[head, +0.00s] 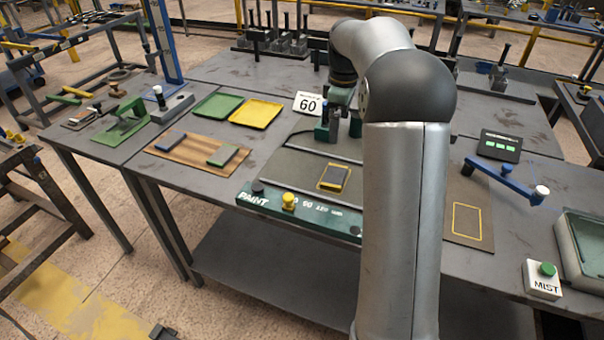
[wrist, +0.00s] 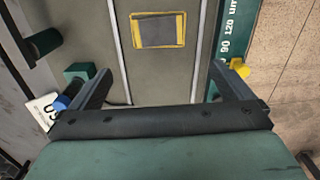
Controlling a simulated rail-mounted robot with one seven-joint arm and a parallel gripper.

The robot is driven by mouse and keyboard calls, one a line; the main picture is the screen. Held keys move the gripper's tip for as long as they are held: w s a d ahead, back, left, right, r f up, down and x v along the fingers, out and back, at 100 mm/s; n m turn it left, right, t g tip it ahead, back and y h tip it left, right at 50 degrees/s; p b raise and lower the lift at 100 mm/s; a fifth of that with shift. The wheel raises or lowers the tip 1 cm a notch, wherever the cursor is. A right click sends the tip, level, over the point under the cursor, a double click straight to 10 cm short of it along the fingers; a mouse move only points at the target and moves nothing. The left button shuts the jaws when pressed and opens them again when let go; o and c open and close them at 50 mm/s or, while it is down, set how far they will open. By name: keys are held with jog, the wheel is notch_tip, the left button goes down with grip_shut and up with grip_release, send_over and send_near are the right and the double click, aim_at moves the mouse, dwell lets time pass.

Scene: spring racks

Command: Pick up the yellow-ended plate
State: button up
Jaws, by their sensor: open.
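The yellow-ended plate (head: 333,178) is dark grey with yellow ends and lies flat on the grey bed of the PAINT fixture, inside a yellow outline. In the wrist view the plate (wrist: 158,31) is at the top centre, beyond the fingertips. My gripper (wrist: 160,68) is open and empty, its two fingers spread wide apart with only the grey bed between them. It is apart from the plate. In the head view my arm hides part of the fixture and much of the gripper.
A brown board (head: 183,151) at left holds a blue-ended plate (head: 170,141) and a green-ended plate (head: 223,155). Green (head: 217,105) and yellow (head: 256,113) trays lie behind it. A "60" sign (head: 308,103) stands near the fixture. A yellow knob (head: 289,201) projects from the front rail.

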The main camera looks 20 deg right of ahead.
aim_at(335, 175)
notch_tip(335, 175, down, 17)
jog(key=shift+w+d+f+p, duration=0.1)
jog(key=shift+w+f+p, duration=0.1)
jog(key=shift+p, duration=0.85)
jog(key=shift+r, duration=0.1)
jog(key=c, duration=1.3)
